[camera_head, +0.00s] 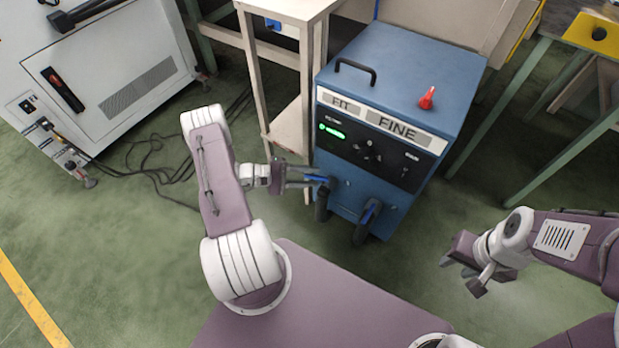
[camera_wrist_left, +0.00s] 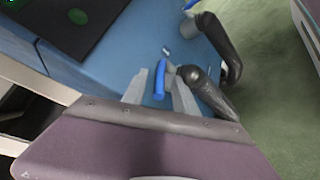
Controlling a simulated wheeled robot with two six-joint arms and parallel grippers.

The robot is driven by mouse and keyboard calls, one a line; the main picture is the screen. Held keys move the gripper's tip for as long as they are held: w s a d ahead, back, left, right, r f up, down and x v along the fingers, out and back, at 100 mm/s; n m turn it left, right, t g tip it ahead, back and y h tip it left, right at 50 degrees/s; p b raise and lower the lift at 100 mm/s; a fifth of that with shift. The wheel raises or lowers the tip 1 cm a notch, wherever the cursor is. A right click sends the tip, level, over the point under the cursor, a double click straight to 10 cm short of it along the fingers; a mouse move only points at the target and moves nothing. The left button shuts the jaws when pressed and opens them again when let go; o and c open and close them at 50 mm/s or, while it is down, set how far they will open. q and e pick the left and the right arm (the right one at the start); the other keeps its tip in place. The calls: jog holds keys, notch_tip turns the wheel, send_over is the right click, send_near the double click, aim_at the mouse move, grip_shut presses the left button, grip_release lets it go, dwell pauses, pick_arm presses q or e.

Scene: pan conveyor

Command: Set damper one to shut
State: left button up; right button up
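A blue machine (camera_head: 400,80) has two dark pipe elbows low on its front, each with a blue lever. The left lever (camera_head: 320,178) is at my left gripper (camera_head: 308,178). In the left wrist view this blue lever (camera_wrist_left: 160,80) lies between the two grey fingers of my left gripper (camera_wrist_left: 160,95), which stand apart on either side of it; I see no clear grip. The right lever (camera_head: 369,212) points steeply along its elbow (camera_head: 362,228). No damper number is readable. My right gripper (camera_head: 464,275) is open and empty, right of the machine over the floor.
A pale wooden stand (camera_head: 290,60) is close on the machine's left. A white cabinet (camera_head: 105,80) with cables on the floor stands at far left. A green-legged table (camera_head: 560,60) is at right. The machine carries a green-lit panel (camera_head: 370,150) and a red knob (camera_head: 427,98).

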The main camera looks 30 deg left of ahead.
pick_arm(q)
grip_shut()
dwell(1.4)
